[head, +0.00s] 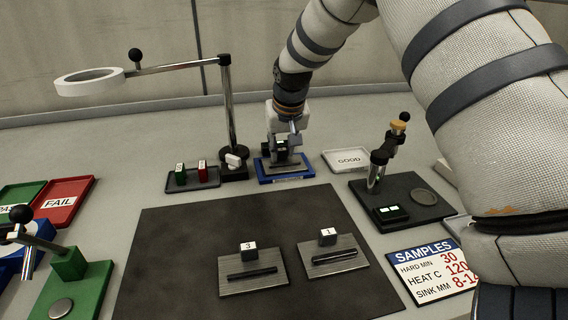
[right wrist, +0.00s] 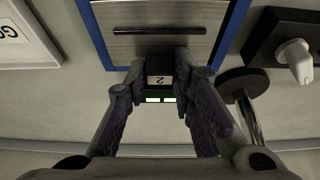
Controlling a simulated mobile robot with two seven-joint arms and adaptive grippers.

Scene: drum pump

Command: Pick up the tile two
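Tile two is a grey ribbed metal plate with a black slot or bar across it and a dark grip block marked 2. In the right wrist view the plate (right wrist: 160,48) and its block (right wrist: 166,80) lie at the top middle. The plate rests on a blue-rimmed tray (right wrist: 97,38), whose rim also shows in the head view (head: 287,181). My right gripper (right wrist: 165,72) reaches down over the block, one finger against each side, and looks shut on it. In the head view my right gripper (head: 285,140) hides much of the tile. My left gripper is not in view.
Tiles 3 (head: 254,272) and 1 (head: 333,257) lie on a dark mat (head: 180,265). A post with a ring magnifier (head: 228,105) stands left of the tray. A GOOD tray (head: 348,160) and a black tester (head: 400,203) stand to the right. FAIL tray (head: 62,203) is far left.

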